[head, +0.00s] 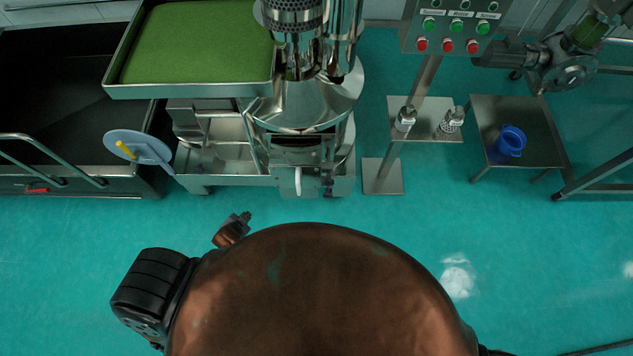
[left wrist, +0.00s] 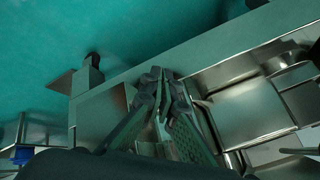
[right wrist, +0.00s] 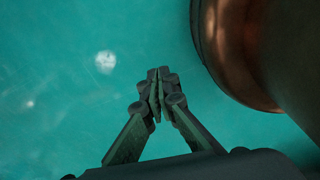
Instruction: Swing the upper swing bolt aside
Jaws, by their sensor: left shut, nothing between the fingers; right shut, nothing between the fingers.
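The steel sieve machine (head: 300,110) stands at the top centre of the head view. A white handle (head: 297,182) and a dark fitting (head: 328,183) sit at its lower front. I cannot tell the upper swing bolt apart there.
A control panel (head: 455,25) and a side table with a blue jug (head: 508,143) are right. The front floor is clear.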

